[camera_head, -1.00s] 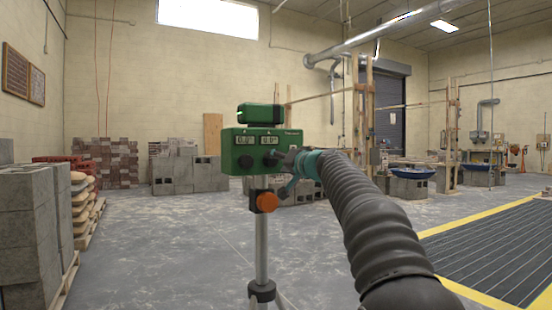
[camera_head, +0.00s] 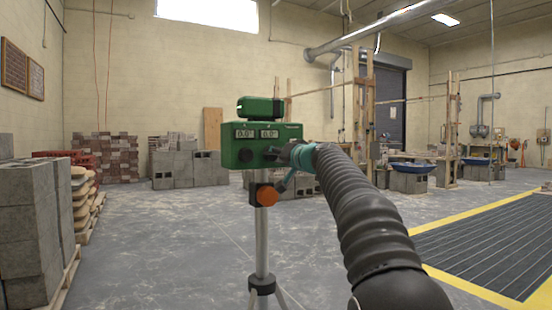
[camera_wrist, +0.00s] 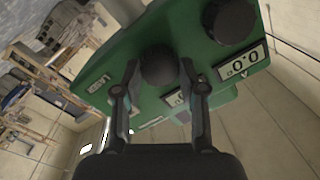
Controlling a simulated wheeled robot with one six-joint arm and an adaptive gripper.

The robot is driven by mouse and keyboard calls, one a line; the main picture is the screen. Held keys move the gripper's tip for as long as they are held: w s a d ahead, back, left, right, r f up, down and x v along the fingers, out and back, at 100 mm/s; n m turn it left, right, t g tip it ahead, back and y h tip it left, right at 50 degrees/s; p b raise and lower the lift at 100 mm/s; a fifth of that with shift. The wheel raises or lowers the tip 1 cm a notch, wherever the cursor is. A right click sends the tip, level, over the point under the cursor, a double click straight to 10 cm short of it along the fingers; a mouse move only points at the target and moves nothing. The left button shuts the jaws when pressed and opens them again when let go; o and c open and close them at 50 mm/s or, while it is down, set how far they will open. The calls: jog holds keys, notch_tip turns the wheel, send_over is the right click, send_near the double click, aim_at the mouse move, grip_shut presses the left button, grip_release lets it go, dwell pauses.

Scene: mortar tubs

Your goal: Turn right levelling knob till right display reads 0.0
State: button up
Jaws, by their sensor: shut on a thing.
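The green levelling instrument (camera_head: 228,142) stands on a tripod. Its left display (camera_head: 244,133) looks like 0.0. Its right display (camera_head: 268,133) has digits too small to read surely. The left levelling knob (camera_head: 246,156) is black and clear of me. My gripper (camera_wrist: 158,72) is shut on the right levelling knob (camera_wrist: 158,62), one finger on each side. In the wrist view the left knob (camera_wrist: 230,20) and left display (camera_wrist: 242,63) sit at upper right. The right display (camera_wrist: 174,98) is partly hidden by a finger there.
An orange tripod knob (camera_head: 265,196) sits below the instrument on the tripod post (camera_head: 262,240). Grey block stacks (camera_head: 30,220) stand at left and more behind. A dark floor grate (camera_head: 500,245) lies at right. The floor around the tripod is clear.

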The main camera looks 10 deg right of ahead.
jog(key=shift+n, duration=0.3)
jog(key=o, duration=1.1)
jog(key=shift+o, duration=0.2)
jog(key=v, duration=1.2)
